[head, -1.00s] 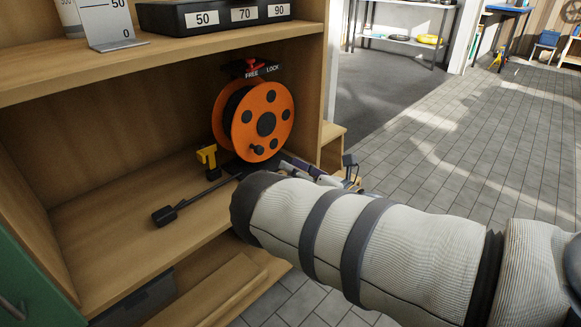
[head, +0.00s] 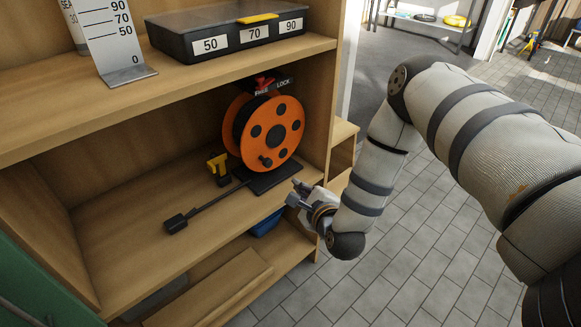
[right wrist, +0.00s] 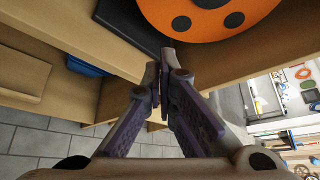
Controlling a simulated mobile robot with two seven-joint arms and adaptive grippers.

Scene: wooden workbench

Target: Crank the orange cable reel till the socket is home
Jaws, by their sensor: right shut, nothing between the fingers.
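The orange cable reel (head: 287,146) stands upright on a dark base plate at the right end of the middle shelf. A yellow bracket (head: 217,166) stands left of the reel. My right gripper (head: 298,193) is shut and empty, apart from the reel, beyond the shelf's front edge. In the right wrist view the orange disc (right wrist: 205,32) is above the fingertips.
A black case (head: 190,47) labelled 50, 70, 90 and a scale plate (head: 112,45) stand on the upper shelf (head: 60,120). A blue bin (head: 268,224) is below the reel. Tiled floor (head: 405,265) lies open to the right.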

